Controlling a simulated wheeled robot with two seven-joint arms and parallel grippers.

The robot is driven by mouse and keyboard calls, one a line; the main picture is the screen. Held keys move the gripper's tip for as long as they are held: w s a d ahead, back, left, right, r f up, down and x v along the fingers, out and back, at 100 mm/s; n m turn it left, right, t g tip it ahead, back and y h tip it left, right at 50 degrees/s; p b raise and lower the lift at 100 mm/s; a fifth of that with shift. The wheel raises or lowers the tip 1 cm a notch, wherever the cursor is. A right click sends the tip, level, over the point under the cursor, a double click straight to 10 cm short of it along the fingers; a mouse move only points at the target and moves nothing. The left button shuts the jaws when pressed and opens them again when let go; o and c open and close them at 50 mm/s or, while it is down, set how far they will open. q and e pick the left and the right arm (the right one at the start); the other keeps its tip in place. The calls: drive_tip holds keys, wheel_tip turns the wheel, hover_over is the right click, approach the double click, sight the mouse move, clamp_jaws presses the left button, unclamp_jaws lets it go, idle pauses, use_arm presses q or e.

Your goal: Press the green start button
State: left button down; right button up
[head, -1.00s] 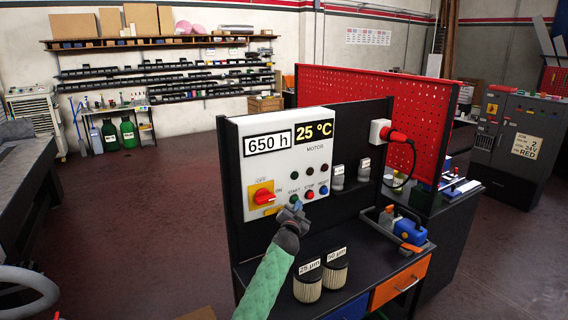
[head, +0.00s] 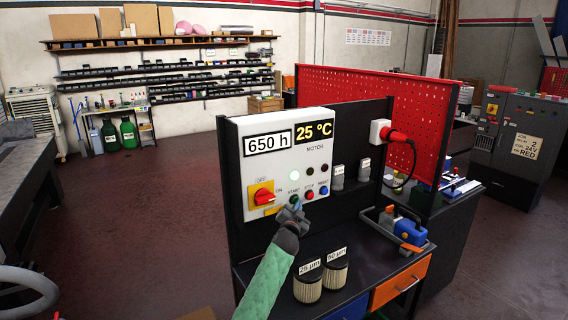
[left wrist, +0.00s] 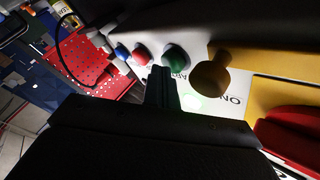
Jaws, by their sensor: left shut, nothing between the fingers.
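The white control panel (head: 259,165) stands on the black bench with a motor section on its right half. The green start button (left wrist: 175,57) sits beside the red stop button (left wrist: 141,55) and the blue button (left wrist: 121,53). In the head view the green button (head: 294,200) is partly covered by my left gripper (head: 291,210). My left gripper is shut and empty, its fingertips (left wrist: 161,72) close to the green button. I cannot tell whether they touch it. A lamp (head: 294,175) above the start label glows pale green. My right gripper is out of view.
A red rotary switch (head: 262,196) on a yellow plate is left of the buttons. A blue tool (head: 390,220) lies to the right, below a red plug (head: 397,136).

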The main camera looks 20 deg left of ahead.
use_arm(q)
drive_tip(key=s+d, duration=0.3)
drive_tip(key=d, duration=0.1)
drive_tip(key=shift+s+d, duration=0.35)
drive_tip(key=shift+d, duration=0.05)
idle(0.4)
idle(0.4)
